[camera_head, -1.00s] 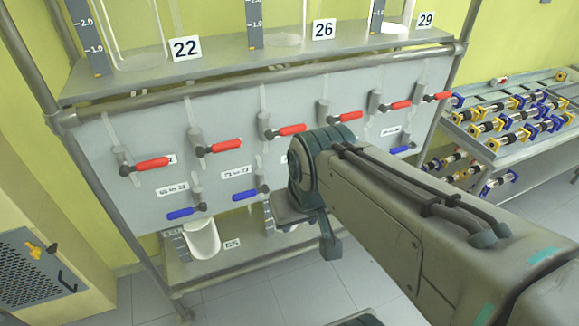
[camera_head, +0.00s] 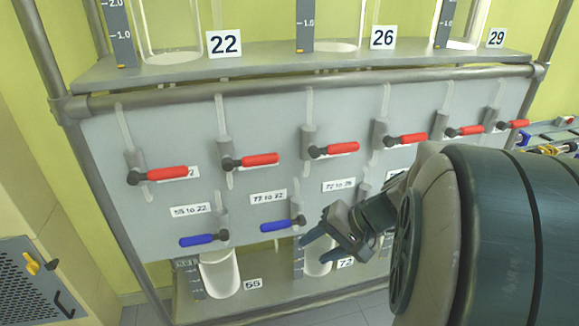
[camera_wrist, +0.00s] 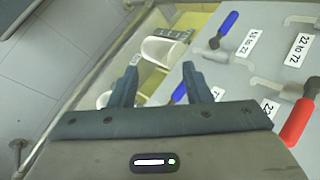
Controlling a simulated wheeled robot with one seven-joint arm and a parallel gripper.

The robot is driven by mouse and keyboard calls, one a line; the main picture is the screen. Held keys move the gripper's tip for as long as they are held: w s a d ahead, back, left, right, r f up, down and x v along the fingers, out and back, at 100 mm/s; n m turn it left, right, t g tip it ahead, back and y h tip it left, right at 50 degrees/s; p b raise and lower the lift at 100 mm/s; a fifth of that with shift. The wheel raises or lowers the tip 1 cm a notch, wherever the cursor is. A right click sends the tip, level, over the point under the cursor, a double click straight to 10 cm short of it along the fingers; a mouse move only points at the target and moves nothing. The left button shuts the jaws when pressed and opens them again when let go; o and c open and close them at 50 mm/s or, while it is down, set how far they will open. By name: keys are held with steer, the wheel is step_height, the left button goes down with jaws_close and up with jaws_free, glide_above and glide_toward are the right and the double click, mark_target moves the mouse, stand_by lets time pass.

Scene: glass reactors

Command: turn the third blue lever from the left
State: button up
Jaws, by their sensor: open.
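In the head view the first blue lever (camera_head: 204,239) and second blue lever (camera_head: 278,225) sit on the grey panel, handles pointing left. The third is not clearly visible; my gripper and arm cover that area. My gripper (camera_head: 314,234) is just right of the second lever, in front of the lower panel. In the wrist view my gripper (camera_wrist: 157,80) is open, with a visible gap between its fingers. One blue lever (camera_wrist: 178,93) shows partly behind the right finger; another blue lever (camera_wrist: 228,27) is farther up. I cannot tell their order.
Red levers (camera_head: 250,160) line the panel above the blue ones; one red lever (camera_wrist: 298,120) is near my gripper's right side in the wrist view. A lower shelf with white cylinders (camera_head: 220,275) lies below the panel. Open floor (camera_wrist: 60,60) is at left in the wrist view.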

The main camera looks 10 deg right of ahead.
steer(key=w+d+f+m+t+b, duration=0.35)
steer(key=d+t+b, duration=0.2)
steer(key=d, duration=0.45)
steer(key=w+d+f+m+t+b, duration=0.35)
steer(key=d+f+t+b, duration=0.2)
steer(key=d, duration=0.35)
steer(key=r+x, duration=0.2)
steer(key=x, duration=1.1)
steer(key=shift+w+f+m+b, duration=0.3)
steer(key=shift+f+b, duration=0.15)
steer(key=shift+f, duration=0.1)
steer(key=shift+a, duration=0.1)
jaws_close()
